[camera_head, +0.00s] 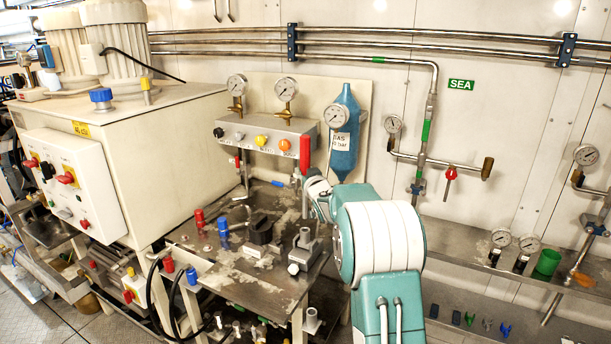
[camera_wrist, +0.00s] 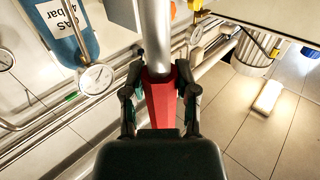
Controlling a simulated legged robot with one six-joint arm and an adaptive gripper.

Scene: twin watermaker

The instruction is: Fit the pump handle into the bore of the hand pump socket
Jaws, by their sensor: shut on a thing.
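The pump handle has a red grip (camera_head: 305,154) and a bare metal rod. In the head view it stands about upright above the metal workbench. The wrist view shows its red grip (camera_wrist: 161,100) between my fingers and the silver rod running away from me. My gripper (camera_wrist: 160,84) is shut on the red grip; in the head view my arm's white and teal links hide much of it. A grey metal block with a short upright cylinder, which looks like the hand pump socket (camera_head: 304,239), stands on the bench below the handle. I cannot tell whether the rod's lower end touches it.
Behind the handle are a gauge panel (camera_head: 265,136) with coloured knobs and a blue gas cylinder (camera_head: 345,130). Red and blue fittings (camera_head: 223,228) and a dark block (camera_head: 260,230) stand on the bench (camera_head: 240,284) to the left. A large white machine (camera_head: 130,130) stands further left.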

